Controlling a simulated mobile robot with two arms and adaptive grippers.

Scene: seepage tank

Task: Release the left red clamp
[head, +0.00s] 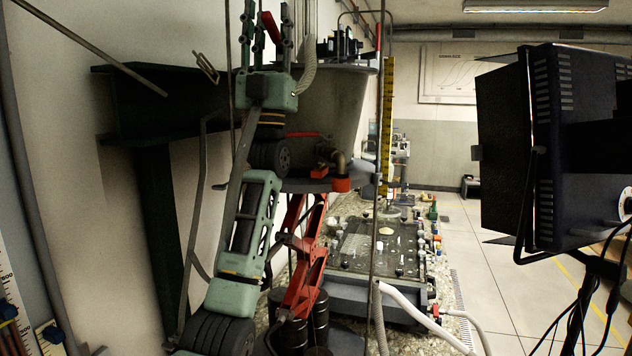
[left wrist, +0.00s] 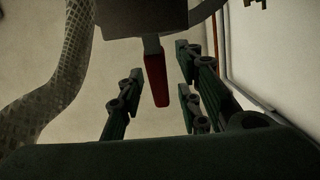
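A red clamp (left wrist: 156,75) hangs down from a dark block (left wrist: 140,18) in the left wrist view. The same red part (head: 270,27) shows in the head view near the tank's upper rim. My left gripper (head: 266,22) is raised there with its fingers pointing up, on either side of the red part. In the left wrist view its dark green fingers (left wrist: 160,88) are spread, with visible gaps between them and the clamp. The clamp's upper end is hidden by the block. My right gripper is not in view.
The grey tank (head: 335,110) stands just behind my left arm, with a hose (head: 306,50) beside the gripper. A yellow ruler (head: 386,125) stands to its right. A dark panel table (head: 375,247) and a large lamp (head: 530,145) are further right. Open floor (head: 490,285) lies between them.

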